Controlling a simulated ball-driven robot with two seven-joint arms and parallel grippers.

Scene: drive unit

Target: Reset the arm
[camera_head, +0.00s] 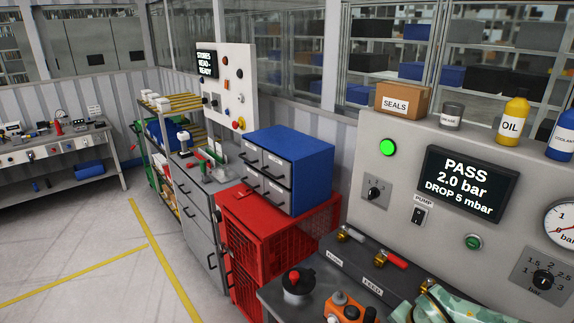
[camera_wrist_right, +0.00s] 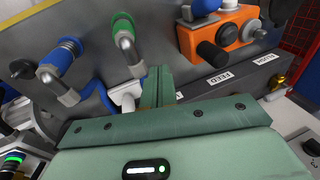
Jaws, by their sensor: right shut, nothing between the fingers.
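My right gripper (camera_wrist_right: 158,88) shows in the right wrist view, with its green body across the bottom of the picture. Its two green fingers are together, with nothing between them. They point towards a grey panel with hose fittings. A fitting with a green collar (camera_wrist_right: 124,28) and one with a blue collar (camera_wrist_right: 68,55) stand to the left of the fingers. An orange block (camera_wrist_right: 222,35) with a blue and a black knob is at the upper right. My left gripper is in neither view.
The grey test bench panel (camera_head: 400,140) carries a display (camera_head: 466,185) reading PASS, 2.0 bar. A SEALS box (camera_head: 402,100) and an OIL bottle (camera_head: 512,122) stand on top. A red mesh cabinet (camera_head: 270,245) is beside the bench. The floor at left is clear.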

